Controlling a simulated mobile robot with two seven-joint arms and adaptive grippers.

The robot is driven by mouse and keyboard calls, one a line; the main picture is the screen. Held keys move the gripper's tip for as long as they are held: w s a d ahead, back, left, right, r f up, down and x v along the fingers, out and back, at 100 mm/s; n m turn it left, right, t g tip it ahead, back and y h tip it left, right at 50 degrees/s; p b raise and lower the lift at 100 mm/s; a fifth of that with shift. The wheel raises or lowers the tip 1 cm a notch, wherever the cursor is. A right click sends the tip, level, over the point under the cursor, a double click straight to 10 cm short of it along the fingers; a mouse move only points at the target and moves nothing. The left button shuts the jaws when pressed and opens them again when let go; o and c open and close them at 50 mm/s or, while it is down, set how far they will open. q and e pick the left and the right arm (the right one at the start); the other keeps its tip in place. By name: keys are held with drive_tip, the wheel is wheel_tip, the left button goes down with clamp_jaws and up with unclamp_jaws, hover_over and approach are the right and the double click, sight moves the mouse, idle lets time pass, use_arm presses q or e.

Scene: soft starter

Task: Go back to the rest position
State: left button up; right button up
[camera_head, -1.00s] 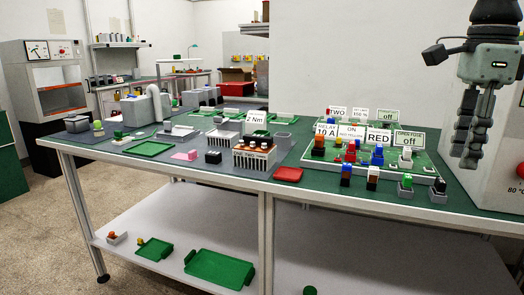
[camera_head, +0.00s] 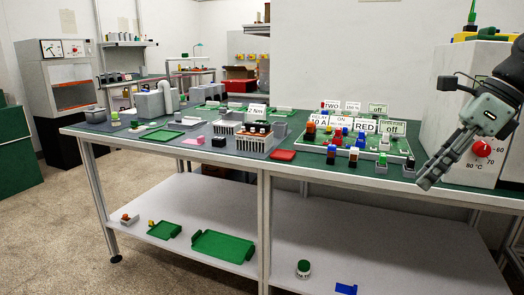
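My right gripper (camera_head: 428,178) is at the right of the head view. It points down and to the left, beside the right end of the workbench (camera_head: 440,187). It looks empty. Its fingers lie close together and overlap from this angle, so I cannot tell whether they are open or shut. My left gripper is not in view.
A white box with a red dial (camera_head: 483,148) stands behind my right gripper. The lower shelf holds a green tray (camera_head: 224,245). Floor in front is clear.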

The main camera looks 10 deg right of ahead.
drive_tip(key=w+d+f+m+t+y, duration=0.35)
drive_tip(key=w+f+m+t, duration=0.65)
drive_tip(key=m, duration=0.4)
drive_tip(key=s+d+f+m+t+h, duration=0.1)
drive_tip(key=s+d+f+m+h, duration=0.1)
drive_tip(key=f+m+h, duration=0.35)
drive_tip(key=s+d+f+m+h, duration=0.2)
drive_tip(key=s+d+f+m, duration=0.1)
drive_tip(key=f+m, duration=0.55)
drive_tip(key=s+d+f+m+t+h, duration=0.15)
drive_tip(key=f+m+h, duration=0.3)
drive_tip(key=f, duration=0.45)
drive_tip(key=s+a+f+m+g, duration=0.3)
drive_tip(key=s+f+m, duration=0.15)
drive_tip(key=f, duration=0.25)
drive_tip(key=s+a+f+m+g, duration=0.3)
drive_tip(key=s+f+g, duration=0.1)
drive_tip(key=s+f, duration=0.25)
drive_tip(key=s+a+f+m+g+y, duration=0.2)
drive_tip(key=s+a+f+m+g, duration=0.2)
drive_tip(key=s+a+f, duration=0.5)
drive_tip(key=s+a+g, duration=0.1)
drive_tip(key=s+a, duration=0.1)
drive_tip(key=a, duration=0.2)
drive_tip(key=shift+s+a+f, duration=0.2)
drive_tip(key=shift+s+a, duration=0.2)
drive_tip(key=shift+d, duration=0.1)
